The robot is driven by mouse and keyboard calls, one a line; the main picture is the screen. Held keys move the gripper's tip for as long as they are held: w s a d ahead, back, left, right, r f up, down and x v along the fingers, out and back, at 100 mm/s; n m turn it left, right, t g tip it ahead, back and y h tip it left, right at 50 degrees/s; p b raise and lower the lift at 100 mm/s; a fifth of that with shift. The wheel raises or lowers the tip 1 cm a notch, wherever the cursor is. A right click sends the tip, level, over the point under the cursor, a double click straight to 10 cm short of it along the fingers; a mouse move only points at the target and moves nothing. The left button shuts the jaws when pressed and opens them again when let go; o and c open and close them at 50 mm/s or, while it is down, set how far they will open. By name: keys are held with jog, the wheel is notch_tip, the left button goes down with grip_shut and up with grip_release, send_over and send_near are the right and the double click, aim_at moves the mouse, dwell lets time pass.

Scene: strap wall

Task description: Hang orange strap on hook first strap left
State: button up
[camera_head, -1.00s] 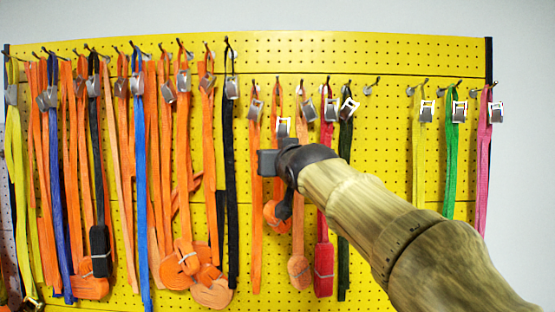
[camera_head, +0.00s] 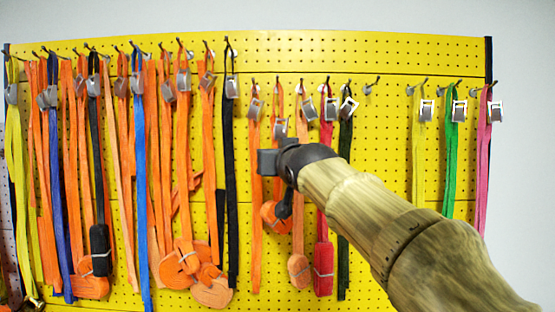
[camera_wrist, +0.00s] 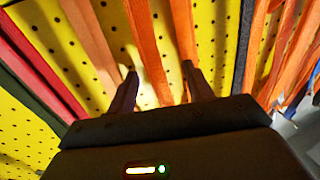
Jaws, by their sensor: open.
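Three orange straps hang in the middle group on the yellow pegboard: a left one (camera_head: 257,230), a middle one (camera_head: 279,100) with a metal buckle, and a right one (camera_head: 299,235). My gripper (camera_head: 270,162) is in front of the left and middle straps, below their buckles, and hides part of them. In the wrist view my gripper (camera_wrist: 160,72) is open. One orange strap (camera_wrist: 142,35) runs between its fingertips, and another orange strap (camera_wrist: 182,25) passes by the right fingertip. Contact cannot be told. A bare hook (camera_head: 370,86) sticks out right of the dark green strap.
A red strap (camera_head: 322,255) and a dark green strap (camera_head: 344,200) hang right of the orange ones. A black strap (camera_head: 232,180) and many orange and blue straps crowd the left. Yellow, green and pink straps hang far right. Bare board (camera_head: 385,140) lies between.

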jog(key=shift+s, duration=0.1)
jog(key=b+v, duration=0.8)
jog(key=v, duration=0.9)
jog(key=shift+s, duration=0.1)
jog(key=w+d+f+m+g+h+b, duration=0.1)
jog(key=w+d+f+g, duration=0.15)
jog(key=f, duration=0.85)
jog(key=w+d+f+g+h, duration=0.1)
jog(key=w+f+g, duration=0.15)
jog(key=f, duration=0.95)
jog(key=w+d+f+m+g+h+b, duration=0.1)
jog(key=w+f+g, duration=0.15)
jog(key=f, duration=0.85)
jog(key=s+d+f+g, duration=0.1)
jog(key=s+f, duration=0.4)
jog(key=f, duration=0.5)
jog(key=s+d+f+g+b, duration=0.1)
jog(key=s+f+g, duration=0.3)
jog(key=f, duration=0.7)
jog(key=s+d+f+g+h, duration=0.1)
jog(key=s+d+f+g, duration=0.1)
jog(key=s+f, duration=0.6)
notch_tip(320, 180, down, 3)
jog(key=shift+d+r+m, duration=0.15)
jog(key=shift+d+m, duration=0.15)
jog(key=shift+d, duration=0.45)
